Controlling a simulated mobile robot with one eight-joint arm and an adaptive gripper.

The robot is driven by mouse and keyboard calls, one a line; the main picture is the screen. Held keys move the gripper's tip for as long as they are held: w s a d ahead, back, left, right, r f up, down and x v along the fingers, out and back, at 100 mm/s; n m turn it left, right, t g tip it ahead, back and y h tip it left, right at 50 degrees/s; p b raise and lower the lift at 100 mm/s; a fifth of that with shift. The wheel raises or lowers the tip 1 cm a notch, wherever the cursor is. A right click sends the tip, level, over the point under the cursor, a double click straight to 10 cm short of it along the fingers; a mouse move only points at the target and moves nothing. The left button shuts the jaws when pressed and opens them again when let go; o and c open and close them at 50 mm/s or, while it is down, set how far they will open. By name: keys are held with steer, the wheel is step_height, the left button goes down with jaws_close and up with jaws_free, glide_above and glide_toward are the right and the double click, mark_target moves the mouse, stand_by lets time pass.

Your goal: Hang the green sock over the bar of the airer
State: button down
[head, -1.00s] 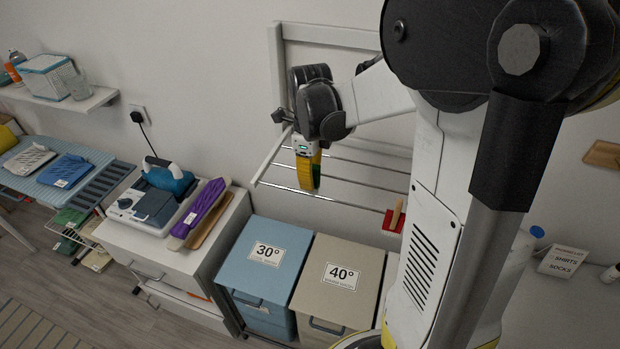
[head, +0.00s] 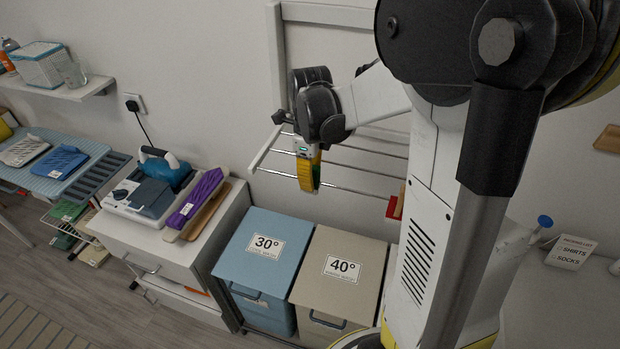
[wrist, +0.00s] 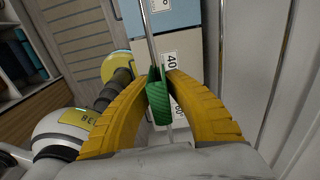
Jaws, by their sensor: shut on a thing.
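The green sock (wrist: 158,98) is between the yellow fingers of my gripper (wrist: 160,85), which is shut on it. In the head view only a thin green strip of the sock (head: 317,174) shows beside my gripper (head: 309,180). The airer (head: 265,148) is a white wall-mounted frame with several thin metal bars (head: 355,168). My gripper points down among these bars. In the wrist view a metal bar (wrist: 149,35) runs up to the sock's top edge, where the sock's two sides part around it. I cannot tell whether the sock rests on the bar.
A blue 30° bin (head: 262,247) and a beige 40° bin (head: 340,270) stand below the airer. A red object (head: 394,207) is at the bars' right. A cabinet (head: 160,245) with an iron (head: 165,170) and a purple item (head: 197,197) stands left.

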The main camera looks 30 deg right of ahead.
steer(key=shift+f+b, duration=1.4)
steer(key=shift+f, duration=0.4)
steer(key=c, duration=1.4)
jaws_free()
